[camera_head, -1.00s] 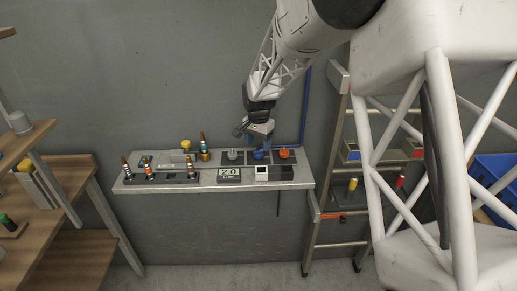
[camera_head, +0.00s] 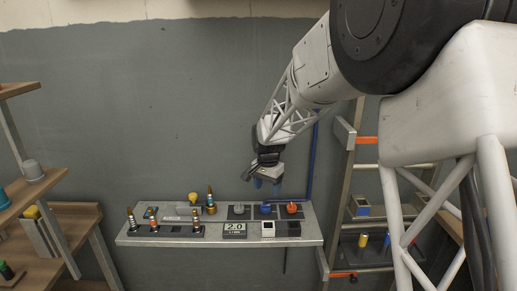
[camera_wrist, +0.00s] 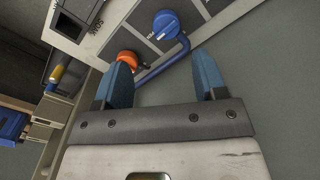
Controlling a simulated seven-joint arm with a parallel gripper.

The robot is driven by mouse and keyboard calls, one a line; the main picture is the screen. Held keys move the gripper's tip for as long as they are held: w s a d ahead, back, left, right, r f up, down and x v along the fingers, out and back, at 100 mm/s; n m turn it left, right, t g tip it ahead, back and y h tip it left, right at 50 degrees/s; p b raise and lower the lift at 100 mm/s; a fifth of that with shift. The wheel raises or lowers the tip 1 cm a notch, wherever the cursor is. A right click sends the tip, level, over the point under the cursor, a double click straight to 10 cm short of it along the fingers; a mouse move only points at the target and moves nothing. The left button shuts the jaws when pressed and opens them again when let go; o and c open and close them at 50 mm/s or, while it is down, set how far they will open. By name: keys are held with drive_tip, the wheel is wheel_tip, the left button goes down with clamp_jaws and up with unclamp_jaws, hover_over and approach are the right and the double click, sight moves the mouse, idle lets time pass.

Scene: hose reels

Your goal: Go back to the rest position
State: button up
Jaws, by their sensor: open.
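My gripper (camera_head: 266,182) is above the back right part of the wall shelf (camera_head: 212,239) in the head view, apart from it. Its two blue fingers show in the wrist view (camera_wrist: 160,84), spread wide with nothing between them. A blue knob (camera_head: 265,208) stands on the shelf under the gripper, and it also shows at the top of the wrist view (camera_wrist: 166,24). An orange-red knob (camera_head: 291,208) is to its right, and it shows near the left finger in the wrist view (camera_wrist: 128,60). A grey knob (camera_head: 239,209) is to the left.
A display reading 2.0 (camera_head: 235,229) and several brass-tipped fittings stand on the shelf. A blue pipe (camera_head: 313,160) runs up the wall behind its right end. A ladder rack (camera_head: 342,200) stands at right, wooden shelves (camera_head: 60,225) at left.

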drive_tip(key=s+d+r+n, duration=0.1)
drive_tip(key=s+d+r, duration=0.25)
drive_tip(key=s, duration=0.45)
drive_tip(key=s+d+r+n+t, duration=0.1)
drive_tip(key=s+d+r, duration=0.25)
drive_tip(key=s, duration=0.35)
drive_tip(key=s+d+r+n, duration=0.1)
drive_tip(key=s+d+r, duration=0.1)
drive_tip(key=s+r, duration=0.45)
drive_tip(key=s+d+f+n, duration=0.1)
drive_tip(key=s+d, duration=0.1)
drive_tip(key=s, duration=0.9)
drive_tip(key=s+d+f+n+t, duration=0.1)
drive_tip(key=s+d+n, duration=0.1)
drive_tip(key=s, duration=1)
drive_tip(key=shift+d+f+n+t, duration=0.3)
drive_tip(key=shift+d, duration=0.15)
